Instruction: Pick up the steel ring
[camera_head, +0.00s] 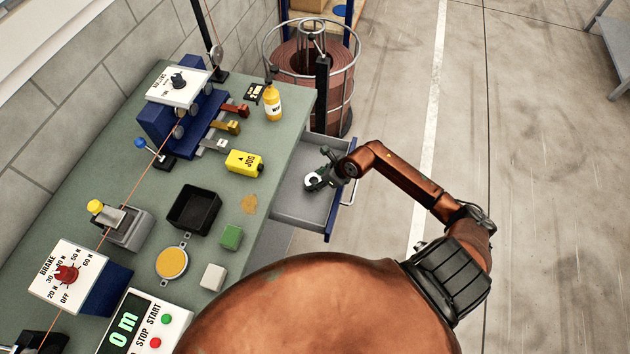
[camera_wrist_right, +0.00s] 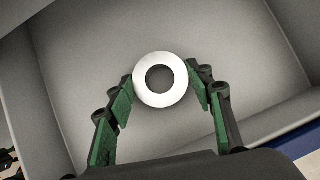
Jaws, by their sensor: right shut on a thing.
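The steel ring (camera_wrist_right: 142,88) is a bright, flat, round ring with a dark hole, seen face-on in the right wrist view. My right gripper (camera_wrist_right: 161,85) has its green-padded fingers closed on the ring's left and right edges. In the head view the right gripper (camera_head: 322,175) reaches into the open grey drawer (camera_head: 290,206), and the pale ring (camera_head: 313,181) shows at its fingertips. The drawer floor lies behind the ring; I cannot tell whether the ring touches it. My left gripper is not in view.
The drawer's walls and blue front (camera_head: 338,208) surround the right gripper. The green bench (camera_head: 140,205) holds a black tray (camera_head: 194,209), a yellow JOG box (camera_head: 244,163), a yellow bottle (camera_head: 272,103) and small blocks. A wire-cage spool stand (camera_head: 331,95) stands behind.

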